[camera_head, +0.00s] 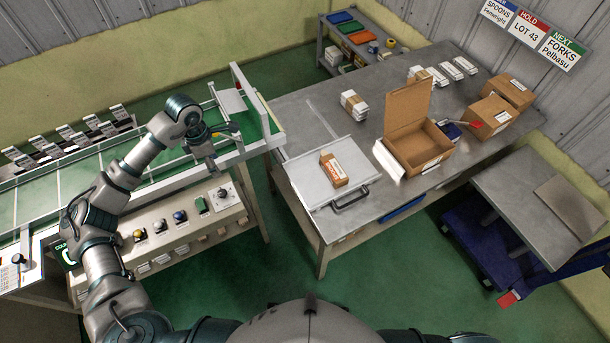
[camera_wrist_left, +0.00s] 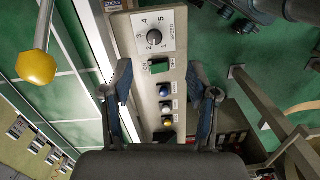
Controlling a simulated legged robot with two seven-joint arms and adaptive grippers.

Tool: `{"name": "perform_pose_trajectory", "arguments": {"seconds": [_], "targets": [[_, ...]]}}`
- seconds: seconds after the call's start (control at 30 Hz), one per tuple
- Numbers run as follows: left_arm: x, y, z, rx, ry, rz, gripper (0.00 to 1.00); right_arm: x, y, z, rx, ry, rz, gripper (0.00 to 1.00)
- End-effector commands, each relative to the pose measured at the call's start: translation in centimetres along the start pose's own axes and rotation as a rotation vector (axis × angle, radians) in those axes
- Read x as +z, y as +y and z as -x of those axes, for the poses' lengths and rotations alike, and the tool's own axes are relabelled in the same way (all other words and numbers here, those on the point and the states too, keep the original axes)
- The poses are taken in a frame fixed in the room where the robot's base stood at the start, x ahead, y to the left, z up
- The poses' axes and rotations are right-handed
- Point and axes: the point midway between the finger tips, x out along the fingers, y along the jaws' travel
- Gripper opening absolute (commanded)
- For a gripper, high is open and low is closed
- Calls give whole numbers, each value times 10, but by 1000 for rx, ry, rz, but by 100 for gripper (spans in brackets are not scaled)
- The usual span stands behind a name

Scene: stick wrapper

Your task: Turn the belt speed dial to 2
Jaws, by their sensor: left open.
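The belt speed dial (camera_head: 222,193) is a dark round knob on a white numbered plate at the right end of the control panel. In the left wrist view the dial (camera_wrist_left: 155,40) shows with the word SPEED and numbers around it; I cannot tell its exact setting. My left gripper (camera_head: 213,164) is above the panel's far side, close to the dial but apart from it. In the left wrist view my left gripper (camera_wrist_left: 160,70) is open and empty, its fingers framing the panel with the dial beyond the tips. My right gripper is not in view.
Beside the dial are a green switch (camera_wrist_left: 159,67) and blue (camera_wrist_left: 164,90), white (camera_wrist_left: 166,106) and yellow (camera_wrist_left: 167,122) buttons. A yellow ball-ended lever (camera_wrist_left: 36,67) stands over the green belt. A table (camera_head: 285,115) with boxes is to the right.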

Motion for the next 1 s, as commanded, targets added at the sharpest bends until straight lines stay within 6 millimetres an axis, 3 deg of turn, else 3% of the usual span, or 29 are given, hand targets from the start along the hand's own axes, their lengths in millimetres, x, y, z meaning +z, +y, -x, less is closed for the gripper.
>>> {"name": "perform_pose_trajectory", "arguments": {"seconds": [0.53, 1.0], "targets": [[103, -58, -29, -141, -404, -49, 59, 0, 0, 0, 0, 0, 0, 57], [187, -120, -15, -340, -819, 19, 59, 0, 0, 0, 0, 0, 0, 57]]}}
